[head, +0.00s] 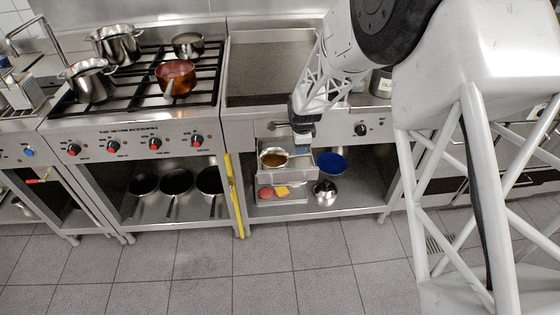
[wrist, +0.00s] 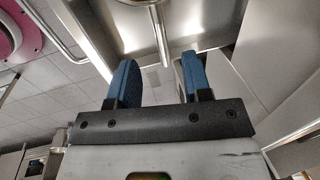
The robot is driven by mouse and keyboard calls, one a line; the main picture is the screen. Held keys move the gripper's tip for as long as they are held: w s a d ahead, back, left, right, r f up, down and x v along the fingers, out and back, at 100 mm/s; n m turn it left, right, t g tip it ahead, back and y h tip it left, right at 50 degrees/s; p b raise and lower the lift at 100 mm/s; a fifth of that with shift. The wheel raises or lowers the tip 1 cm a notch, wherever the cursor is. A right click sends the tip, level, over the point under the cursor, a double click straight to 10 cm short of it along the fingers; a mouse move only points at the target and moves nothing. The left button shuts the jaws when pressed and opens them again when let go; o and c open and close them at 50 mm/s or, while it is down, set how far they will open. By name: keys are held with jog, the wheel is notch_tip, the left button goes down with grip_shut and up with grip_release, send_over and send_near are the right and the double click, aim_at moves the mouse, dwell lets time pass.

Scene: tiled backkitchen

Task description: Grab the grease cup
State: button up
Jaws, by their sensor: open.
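A small round metal cup (head: 273,158) with brown contents, which looks like the grease cup, sits at a grey metal box (head: 298,172) below the griddle front in the head view. My gripper (head: 303,138) is close above and to the right of it, apart from it as far as I can tell. In the wrist view my gripper (wrist: 158,72) is open, with its two blue fingers spread. A metal rod (wrist: 160,35) shows beyond the gap between them. I cannot make out the cup in the wrist view.
A blue bowl (head: 331,163) and a metal pot (head: 325,192) stand to the right on the lower shelf. Red and yellow items (head: 273,192) lie below the cup. The griddle front (head: 240,132) overhangs the shelf. A yellow upright bar (head: 234,195) stands to the left. The floor in front is clear.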

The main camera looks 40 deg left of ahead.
aim_at(298, 156)
jog(key=shift+f, duration=0.1)
jog(key=shift+w+a+f, duration=0.1)
jog(key=shift+f, duration=0.5)
jog(key=shift+w+a+f, duration=0.1)
jog(key=shift+f, duration=0.5)
jog(key=shift+w+a+f, duration=0.15)
jog(key=shift+f, duration=0.7)
jog(key=shift+w+a+f, duration=0.1)
jog(key=shift+f, duration=0.7)
jog(key=shift+w+a+f, duration=0.15)
jog(key=shift+f, duration=0.7)
grip_shut()
